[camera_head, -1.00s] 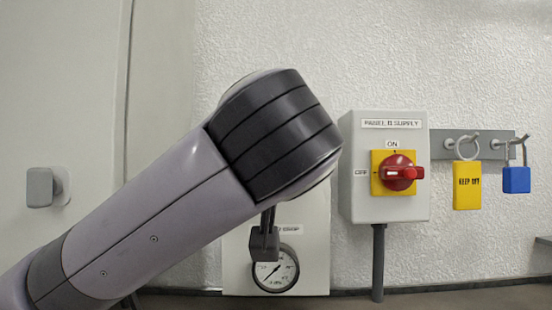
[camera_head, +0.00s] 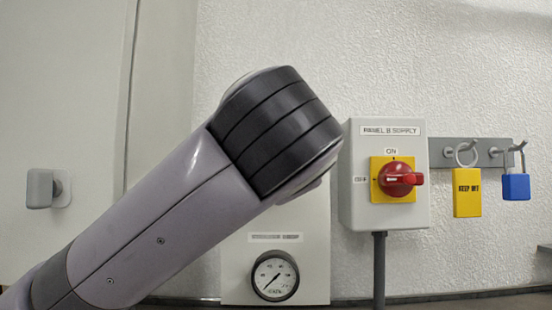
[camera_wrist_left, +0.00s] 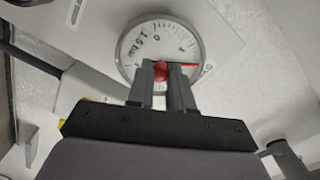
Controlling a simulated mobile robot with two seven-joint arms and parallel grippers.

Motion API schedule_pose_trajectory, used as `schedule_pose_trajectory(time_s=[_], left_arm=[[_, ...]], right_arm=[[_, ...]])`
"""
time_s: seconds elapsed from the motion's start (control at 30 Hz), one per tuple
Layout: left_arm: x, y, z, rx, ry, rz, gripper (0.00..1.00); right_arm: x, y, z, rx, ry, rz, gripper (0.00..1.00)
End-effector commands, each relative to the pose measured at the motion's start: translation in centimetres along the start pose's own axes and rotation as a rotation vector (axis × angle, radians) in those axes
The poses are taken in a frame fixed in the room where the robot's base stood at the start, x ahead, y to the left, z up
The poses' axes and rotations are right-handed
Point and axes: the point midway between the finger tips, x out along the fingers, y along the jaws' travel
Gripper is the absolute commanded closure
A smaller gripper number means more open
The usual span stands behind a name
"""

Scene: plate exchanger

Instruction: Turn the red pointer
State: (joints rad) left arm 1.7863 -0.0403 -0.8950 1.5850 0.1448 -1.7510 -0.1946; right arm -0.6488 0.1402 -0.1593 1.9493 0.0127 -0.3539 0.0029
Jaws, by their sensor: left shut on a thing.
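In the left wrist view a round white gauge (camera_wrist_left: 141,48) fills the upper middle. A thin red pointer (camera_wrist_left: 188,66) runs from its centre toward the right of that picture. A small red knob (camera_wrist_left: 160,75) stands out at the gauge's centre. My left gripper (camera_wrist_left: 161,70) is in front of the dial with its grey fingers shut on the red knob. In the head view my left arm covers this gauge, the knob and the gripper. My right gripper is in neither view.
A lower gauge (camera_head: 274,277) with a dark needle sits beneath my arm. To the right are a grey switch box (camera_head: 352,205) with a red rotary handle (camera_head: 401,180), a yellow tag (camera_head: 467,192) and a blue padlock (camera_head: 516,187). A grey door handle (camera_head: 40,188) is at left.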

Motion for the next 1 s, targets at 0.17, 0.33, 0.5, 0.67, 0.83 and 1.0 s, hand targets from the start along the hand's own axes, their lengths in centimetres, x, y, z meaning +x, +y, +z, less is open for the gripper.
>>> schedule_pose_trajectory(time_s=[0.17,0.33,0.5,0.67,0.83,1.0], left_arm=[[-0.05,0.08,-0.07,0.052,0.003,0.001,1.00],[-0.06,0.09,-0.08,0.072,0.003,0.001,1.00],[-0.06,0.10,-0.09,0.074,0.004,0.002,1.00],[-0.07,0.11,-0.09,0.073,0.004,0.002,1.00],[-0.06,0.09,-0.08,0.073,0.003,0.001,0.54],[-0.03,0.07,-0.05,0.072,0.002,0.001,0.54]], right_arm=[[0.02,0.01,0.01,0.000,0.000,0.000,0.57],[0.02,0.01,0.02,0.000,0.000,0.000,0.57],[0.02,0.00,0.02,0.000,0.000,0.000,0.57],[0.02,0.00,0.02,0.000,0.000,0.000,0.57],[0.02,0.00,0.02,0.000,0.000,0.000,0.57],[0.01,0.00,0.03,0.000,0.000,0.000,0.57]])
